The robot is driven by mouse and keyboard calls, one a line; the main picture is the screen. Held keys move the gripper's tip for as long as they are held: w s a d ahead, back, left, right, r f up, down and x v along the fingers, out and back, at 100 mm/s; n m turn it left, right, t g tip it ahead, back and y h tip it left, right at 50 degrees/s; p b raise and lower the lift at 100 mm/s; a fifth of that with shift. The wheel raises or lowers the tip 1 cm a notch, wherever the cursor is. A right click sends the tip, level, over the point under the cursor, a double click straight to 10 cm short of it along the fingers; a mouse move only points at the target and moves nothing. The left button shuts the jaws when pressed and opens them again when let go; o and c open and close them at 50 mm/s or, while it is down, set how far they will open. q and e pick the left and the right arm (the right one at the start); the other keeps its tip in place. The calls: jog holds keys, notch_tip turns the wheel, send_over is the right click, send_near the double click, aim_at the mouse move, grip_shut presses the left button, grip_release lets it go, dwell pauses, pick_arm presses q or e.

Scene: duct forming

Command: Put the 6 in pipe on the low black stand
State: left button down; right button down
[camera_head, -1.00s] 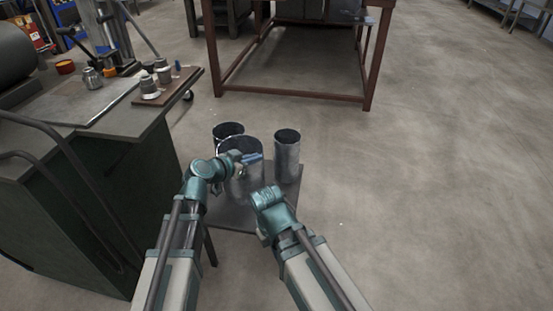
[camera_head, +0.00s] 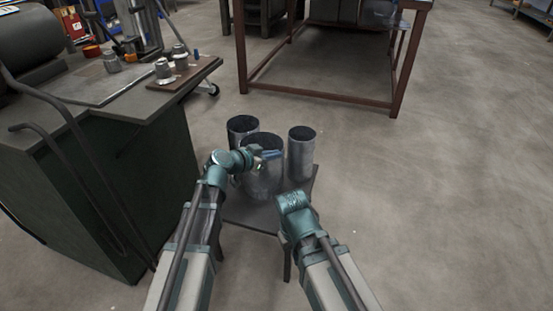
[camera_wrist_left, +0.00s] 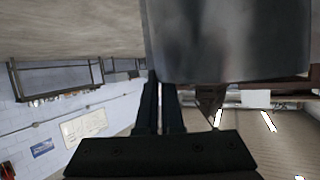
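Three grey metal pipes show at a low dark stand (camera_head: 245,213): a wide front pipe (camera_head: 262,182), a narrower right pipe (camera_head: 301,158) and a back-left pipe (camera_head: 241,125), partly hidden. No label shows which is the 6 in pipe; the front one looks widest. My left gripper (camera_head: 269,155) is at the front pipe's upper rim. In the left wrist view the fingers (camera_wrist_left: 160,100) are close together at the edge of a pipe (camera_wrist_left: 225,45) and look shut on its wall. I cannot tell whether its base touches the stand. My right gripper's fingers are hidden.
A dark green workbench (camera_head: 150,190) with metal fittings stands close on the left. A red-brown frame table (camera_head: 320,95) stands behind the pipes. The floor (camera_head: 460,200) on the right is clear.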

pick_arm(q)
jog(key=shift+f, duration=0.1)
jog(key=c, duration=1.1)
grip_release()
jog(key=shift+s+a+r, duration=0.15)
jog(key=shift+a+r, duration=0.05)
jog(key=shift+r, duration=0.15)
jog(key=p+v, duration=0.5)
jog(key=v, duration=0.7)
jog(key=s+d+f+g+y, duration=0.3)
jog(key=s+d+f+g, duration=0.35)
jog(key=s+f, duration=0.35)
jog(key=s+a+f+n+g+y, duration=0.1)
jog(key=s+y, duration=0.1)
jog(key=s, duration=0.1)
jog(key=s+a+f+n+g+y, duration=0.1)
jog(key=s+n+y, duration=0.1)
jog(key=s+y, duration=0.1)
jog(key=s+a+f+n+g+y, duration=0.1)
jog(key=s+a+f+n+y, duration=0.1)
jog(key=s, duration=0.2)
jog(key=shift+y, duration=0.4)
